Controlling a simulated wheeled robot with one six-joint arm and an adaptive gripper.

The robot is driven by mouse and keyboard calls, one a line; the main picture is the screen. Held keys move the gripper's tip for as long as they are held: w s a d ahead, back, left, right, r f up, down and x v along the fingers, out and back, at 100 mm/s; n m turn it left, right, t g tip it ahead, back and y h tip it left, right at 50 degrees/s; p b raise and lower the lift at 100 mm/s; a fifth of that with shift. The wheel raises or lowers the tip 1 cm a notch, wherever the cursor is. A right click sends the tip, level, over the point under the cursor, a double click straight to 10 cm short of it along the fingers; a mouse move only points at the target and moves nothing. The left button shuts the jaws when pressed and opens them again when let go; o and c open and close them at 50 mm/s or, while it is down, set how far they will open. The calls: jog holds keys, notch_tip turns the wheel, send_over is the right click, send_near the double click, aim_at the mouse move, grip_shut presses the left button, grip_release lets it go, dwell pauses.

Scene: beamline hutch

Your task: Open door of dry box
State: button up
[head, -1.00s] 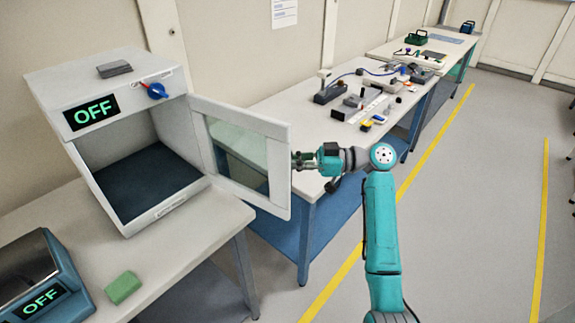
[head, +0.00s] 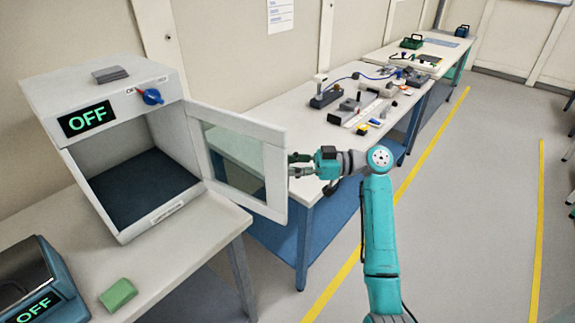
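The dry box (head: 100,90) is a white cabinet at the left, on a white table, with a green "OFF" display and a blue knob (head: 152,96) on its upper front. Its windowed door (head: 275,177) stands swung wide open to the right, hinged at the box's right side. The dark interior floor (head: 140,190) is in plain sight and looks empty. My gripper (head: 292,165) is just right of the door's free edge, its fingers spread apart and pointing left at it. I cannot tell whether a finger touches the door. No handle is visible.
A green block (head: 118,294) and a blue device (head: 30,280) with an "OFF" display are on the near table. A grey item (head: 110,74) lies on top of the box. A second table (head: 300,120) with several instruments stands behind my gripper. The floor at the right is clear.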

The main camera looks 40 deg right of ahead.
jog(key=v, duration=1.2)
jog(key=shift+w+f, duration=0.1)
